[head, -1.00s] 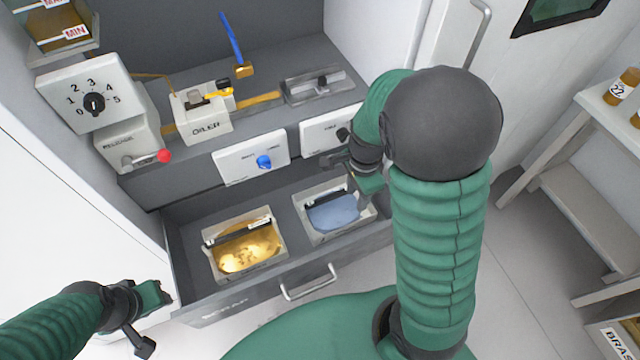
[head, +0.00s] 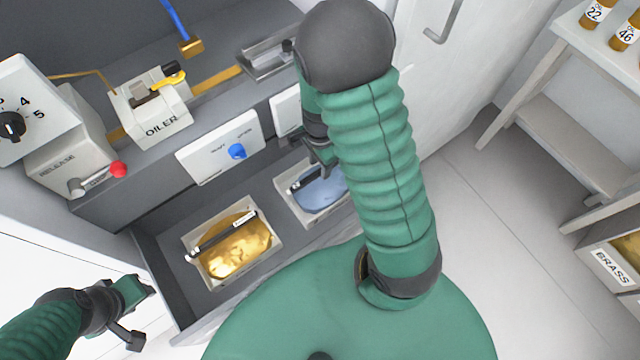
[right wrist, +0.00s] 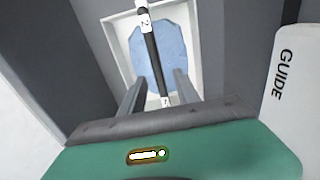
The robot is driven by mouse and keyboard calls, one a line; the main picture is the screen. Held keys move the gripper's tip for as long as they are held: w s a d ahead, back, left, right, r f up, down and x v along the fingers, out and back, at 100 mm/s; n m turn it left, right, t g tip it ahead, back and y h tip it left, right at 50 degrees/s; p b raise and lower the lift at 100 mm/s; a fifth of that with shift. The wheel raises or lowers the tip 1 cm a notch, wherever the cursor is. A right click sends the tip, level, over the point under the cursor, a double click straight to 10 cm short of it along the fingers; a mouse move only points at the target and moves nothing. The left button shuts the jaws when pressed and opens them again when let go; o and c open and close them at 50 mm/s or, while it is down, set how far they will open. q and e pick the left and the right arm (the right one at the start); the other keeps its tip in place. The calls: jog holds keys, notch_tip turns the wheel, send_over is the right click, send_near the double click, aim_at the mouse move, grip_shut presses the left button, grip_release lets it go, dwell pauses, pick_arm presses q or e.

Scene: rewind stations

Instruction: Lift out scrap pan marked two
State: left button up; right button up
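The scrap pan marked two is the pale square pan (right wrist: 118,32) with blue contents and a dark handle bar across it; a "2" tag shows on the bar in the right wrist view. In the head view this pan (head: 293,207) sits in the open drawer, partly hidden by my right arm. My right gripper (right wrist: 158,92) is open, its fingers on either side of the bar's near end and apart from it. It also shows in the head view (head: 326,166), over the pan. My left gripper (head: 142,312) is open and empty at lower left, outside the drawer.
A second pan (head: 275,240) with gold scrap and its own bar sits left in the drawer (head: 165,262). Above stand a panel with a blue knob (head: 218,147), the oiler (head: 150,112) and a red-tipped lever (head: 118,169). A shelf with bottles (head: 570,35) stands at right; floor between is clear.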

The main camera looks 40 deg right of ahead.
jog(key=f+b, duration=0.1)
jog(key=f, duration=0.1)
jog(key=f+b, duration=0.1)
jog(key=f, duration=0.1)
jog(key=shift+s+d+f, duration=0.1)
jog(key=shift+d+f, duration=0.1)
jog(key=shift+f, duration=0.05)
jog(key=shift+f+b, duration=0.35)
jog(key=shift+r, duration=0.1)
jog(key=shift+c, duration=0.9)
grip_shut()
